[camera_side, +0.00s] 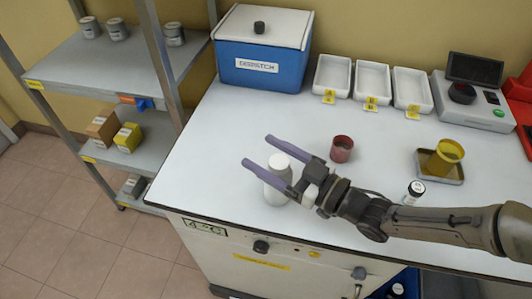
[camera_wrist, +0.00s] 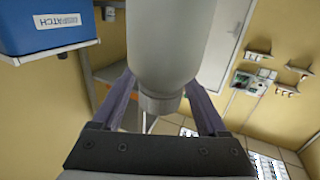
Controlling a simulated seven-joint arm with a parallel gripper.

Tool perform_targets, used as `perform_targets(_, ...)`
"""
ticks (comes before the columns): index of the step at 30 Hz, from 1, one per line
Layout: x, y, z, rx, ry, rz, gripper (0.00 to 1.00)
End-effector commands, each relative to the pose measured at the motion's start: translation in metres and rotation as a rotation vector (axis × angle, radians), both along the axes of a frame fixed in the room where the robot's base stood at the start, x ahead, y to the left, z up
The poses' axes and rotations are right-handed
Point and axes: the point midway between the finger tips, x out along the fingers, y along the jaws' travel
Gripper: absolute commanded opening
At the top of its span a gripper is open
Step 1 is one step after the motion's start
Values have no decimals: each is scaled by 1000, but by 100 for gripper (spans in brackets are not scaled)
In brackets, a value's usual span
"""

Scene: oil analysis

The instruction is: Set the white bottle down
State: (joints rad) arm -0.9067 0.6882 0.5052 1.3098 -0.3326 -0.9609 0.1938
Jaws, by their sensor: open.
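The white bottle (camera_side: 276,188) stands upright at the front left of the white bench top, its cap uppermost in the side view. Its base appears to rest on the bench. My gripper (camera_side: 258,151) is open, with its two purple fingers on either side of the bottle. In the wrist view the bottle (camera_wrist: 170,45) is between the spread fingers, its narrower end towards the palm in the picture. Whether either finger touches it I cannot tell. The near finger hides part of the bottle in the side view.
A blue dispatch box (camera_side: 258,68) stands behind to the left, with white trays (camera_side: 372,80) beside it. A dark red cup (camera_side: 342,149) is behind my gripper. The bench's front edge is close to the bottle.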

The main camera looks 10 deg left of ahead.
Motion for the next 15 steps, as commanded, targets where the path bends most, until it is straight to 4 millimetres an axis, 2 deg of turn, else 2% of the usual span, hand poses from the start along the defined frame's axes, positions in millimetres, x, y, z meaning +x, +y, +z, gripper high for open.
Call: perform_targets(15, -36, -89, -1, -2, 1, -3, 76)
